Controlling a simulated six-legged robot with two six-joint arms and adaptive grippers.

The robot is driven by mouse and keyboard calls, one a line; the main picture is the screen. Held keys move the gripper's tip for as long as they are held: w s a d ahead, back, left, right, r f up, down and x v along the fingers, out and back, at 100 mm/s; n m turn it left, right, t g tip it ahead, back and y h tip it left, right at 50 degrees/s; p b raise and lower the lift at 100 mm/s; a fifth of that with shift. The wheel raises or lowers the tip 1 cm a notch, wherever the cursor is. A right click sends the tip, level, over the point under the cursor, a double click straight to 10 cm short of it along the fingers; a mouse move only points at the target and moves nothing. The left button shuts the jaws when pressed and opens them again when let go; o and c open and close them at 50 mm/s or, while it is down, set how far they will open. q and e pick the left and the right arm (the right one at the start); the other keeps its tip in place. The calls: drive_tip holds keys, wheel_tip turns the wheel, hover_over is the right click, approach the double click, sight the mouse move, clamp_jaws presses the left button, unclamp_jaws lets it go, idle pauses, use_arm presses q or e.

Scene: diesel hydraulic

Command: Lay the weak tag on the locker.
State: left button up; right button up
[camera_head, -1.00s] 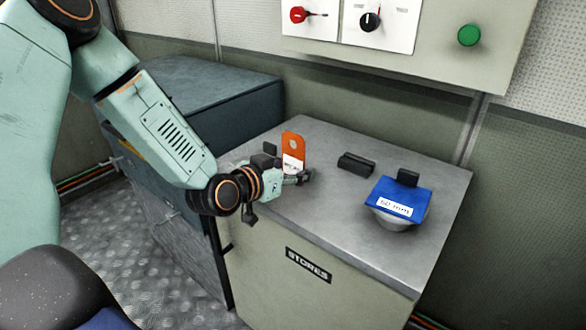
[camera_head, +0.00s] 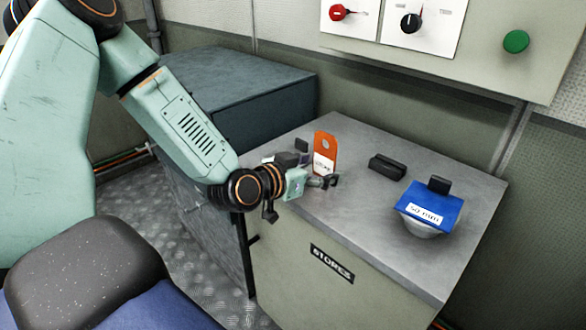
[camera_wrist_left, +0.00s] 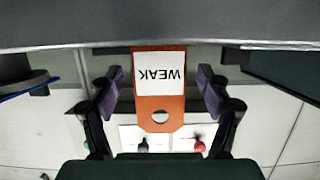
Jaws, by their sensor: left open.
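The weak tag (camera_head: 322,140) is an orange plate with a hole and a white label. It stands upright on the grey top of the STORES cabinet (camera_head: 372,222). In the left wrist view the tag (camera_wrist_left: 160,101) hangs inverted, its label reading WEAK upside down. My left gripper (camera_head: 314,172) is open at the tag in the head view. In the wrist view its two fingers (camera_wrist_left: 160,85) are on either side of the tag, with gaps showing. A lower dark blue-grey cabinet (camera_head: 235,78) stands to the left; I cannot tell which cabinet is the locker. My right gripper is not in view.
A black block (camera_head: 388,167) lies right of the tag. A wall panel (camera_head: 470,50) with knobs and a green button is above. The dark cabinet's top looks clear.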

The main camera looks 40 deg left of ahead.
sight(323, 165)
use_arm(q)
drive_tip(key=p+v, duration=0.2)
drive_tip(key=v, duration=0.1)
drive_tip(key=shift+s+r+p, duration=0.15)
drive_tip(key=shift+r+p, duration=0.05)
drive_tip(key=shift+p, duration=0.1)
drive_tip(key=p+v, duration=0.3)
drive_tip(key=shift+s, duration=0.1)
drive_tip(key=shift+p+v, duration=0.9)
drive_tip(key=shift+p, duration=0.35)
drive_tip(key=shift+s+a+r+p, duration=0.1)
drive_tip(key=shift+s+p, duration=0.4)
drive_tip(key=shift+s, duration=0.1)
drive_tip(key=shift+b+x, duration=0.95)
drive_tip(key=shift+b, duration=0.2)
drive_tip(key=b+x, duration=0.3)
drive_tip(key=b, duration=0.1)
drive_tip(key=shift+w+f, duration=0.25)
drive_tip(key=b+x, duration=0.2)
drive_tip(key=x, duration=0.1)
drive_tip(key=shift+w+b, duration=0.1)
drive_tip(key=shift+b, duration=0.3)
drive_tip(key=shift+w+f+b, duration=0.1)
drive_tip(key=shift+w+b, duration=0.2)
drive_tip(key=shift+w, duration=0.25)
